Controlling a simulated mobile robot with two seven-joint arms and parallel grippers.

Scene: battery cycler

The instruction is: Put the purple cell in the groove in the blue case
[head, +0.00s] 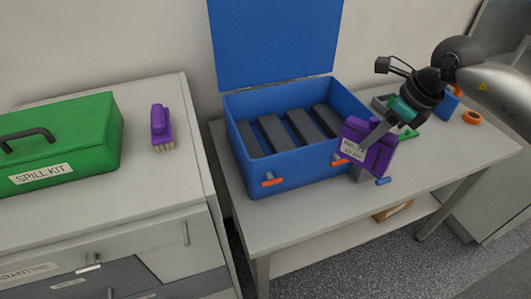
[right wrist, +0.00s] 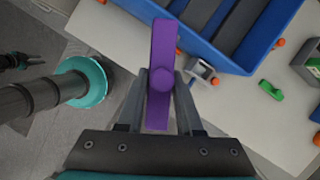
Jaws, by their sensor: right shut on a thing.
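My right gripper (head: 378,136) is shut on the purple cell (head: 381,160), which has a pale label. In the right wrist view, the purple cell (right wrist: 162,65) stands lengthwise between the fingers, outside the blue case wall (right wrist: 215,52). My left gripper is not clearly seen.
Orange latches (head: 272,180) stick out from the case front. A small blue-handled item (head: 383,181) lies near the table's front edge. An orange ring (head: 472,117) lies at the right. The left cabinet holds a green spill kit (head: 75,165) and a purple brush (head: 160,125).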

